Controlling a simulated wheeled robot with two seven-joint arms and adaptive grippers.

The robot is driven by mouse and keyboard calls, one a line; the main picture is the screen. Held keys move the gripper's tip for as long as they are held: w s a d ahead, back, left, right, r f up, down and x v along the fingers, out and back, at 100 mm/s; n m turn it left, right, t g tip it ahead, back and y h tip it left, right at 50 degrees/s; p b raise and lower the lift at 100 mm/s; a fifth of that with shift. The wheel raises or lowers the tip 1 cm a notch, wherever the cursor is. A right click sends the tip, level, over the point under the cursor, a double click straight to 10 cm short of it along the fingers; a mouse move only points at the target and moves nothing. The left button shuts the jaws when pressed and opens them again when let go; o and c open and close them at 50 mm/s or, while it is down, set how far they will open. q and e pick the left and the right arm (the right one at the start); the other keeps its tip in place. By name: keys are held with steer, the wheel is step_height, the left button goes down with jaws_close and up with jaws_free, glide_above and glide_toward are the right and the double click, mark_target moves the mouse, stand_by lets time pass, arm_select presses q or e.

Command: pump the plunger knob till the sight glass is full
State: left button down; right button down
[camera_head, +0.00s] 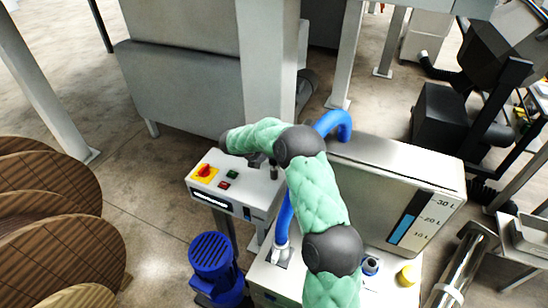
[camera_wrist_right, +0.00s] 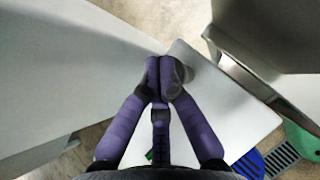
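The sight glass (camera_head: 402,229) is on the front of the grey tank at right in the head view, with marks up to 30 L. Blue liquid fills its lower part to about the 20 L mark, and the part above is dark. My right arm reaches over the machine, and its hand is mostly hidden behind the arm in the head view. In the right wrist view the purple fingers of my right gripper (camera_wrist_right: 160,64) are drawn together. A dark grey rounded knob (camera_wrist_right: 183,72) is at their tips, partly covered by them. My left gripper is out of view.
A control box (camera_head: 235,183) with a red rotary switch (camera_head: 204,170) and small buttons stands left of my arm. A blue motor (camera_head: 211,254) is below it. The tank (camera_head: 385,165) with a blue hose (camera_head: 334,122) stands at right. Brown round discs (camera_head: 50,240) are at far left.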

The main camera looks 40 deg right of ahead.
steer(key=shift+f+b, duration=0.4)
steer(key=shift+f, duration=0.6)
stand_by(0.7)
steer(key=shift+r, duration=0.15)
steer(key=shift+r+p, duration=1.75)
steer(key=shift+r, duration=0.5)
step_height(320, 180, up, 5)
steer(key=p, duration=0.3)
steer(key=shift+p, duration=0.4)
